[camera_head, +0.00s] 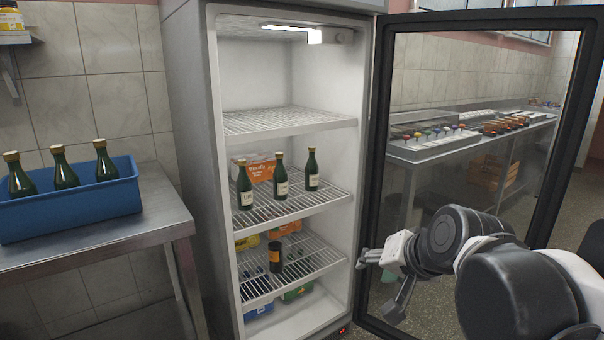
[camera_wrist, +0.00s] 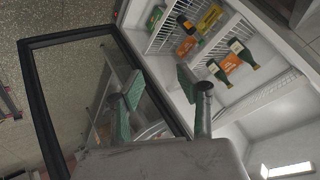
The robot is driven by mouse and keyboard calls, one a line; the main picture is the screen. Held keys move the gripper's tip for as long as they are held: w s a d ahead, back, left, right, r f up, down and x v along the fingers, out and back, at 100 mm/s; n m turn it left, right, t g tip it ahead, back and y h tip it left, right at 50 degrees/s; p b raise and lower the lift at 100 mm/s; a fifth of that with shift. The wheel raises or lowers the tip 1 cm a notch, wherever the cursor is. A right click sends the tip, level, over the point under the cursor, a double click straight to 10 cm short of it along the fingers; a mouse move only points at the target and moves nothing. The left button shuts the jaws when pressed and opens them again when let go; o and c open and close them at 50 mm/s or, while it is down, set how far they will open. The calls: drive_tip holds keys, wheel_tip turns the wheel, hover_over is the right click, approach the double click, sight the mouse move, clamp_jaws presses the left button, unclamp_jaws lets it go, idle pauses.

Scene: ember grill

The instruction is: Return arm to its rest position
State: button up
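My gripper (camera_head: 376,286) is at the open side of the fridge, in front of the glass door (camera_head: 480,130) near its hinge edge. Its two fingers are spread and nothing is between them. The wrist view also shows my gripper (camera_wrist: 157,92) with its green-padded fingers apart and empty. My arm reaches in from the lower right in the head view. The fridge (camera_head: 186,140) stands open, with its lit interior showing. Three dark green bottles stand on its middle shelf (camera_head: 262,213), clear of my gripper.
An orange box (camera_head: 262,168) sits behind the fridge bottles. A dark can (camera_head: 275,257) stands on a lower shelf. At left, a blue crate (camera_head: 75,215) with three bottles stands on a steel table (camera_head: 165,215). The open door stands close to my arm.

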drive_tip(key=s+d+f+n+g+h, duration=0.1)
drive_tip(key=s+d+f+n+h, duration=0.15)
drive_tip(key=s, duration=0.45)
drive_tip(key=s+d+f+n+g+h, duration=0.1)
drive_tip(key=s+d+f+n, duration=0.2)
drive_tip(key=s, duration=0.4)
wheel_tip(320, 180, up, 14)
drive_tip(key=m+p, duration=0.1)
drive_tip(key=p, duration=1.3)
drive_tip(key=shift+w+t, duration=0.25)
drive_tip(key=shift+t, duration=0.05)
drive_tip(key=shift+d+m+y, duration=0.15)
drive_tip(key=shift+m+y, duration=0.1)
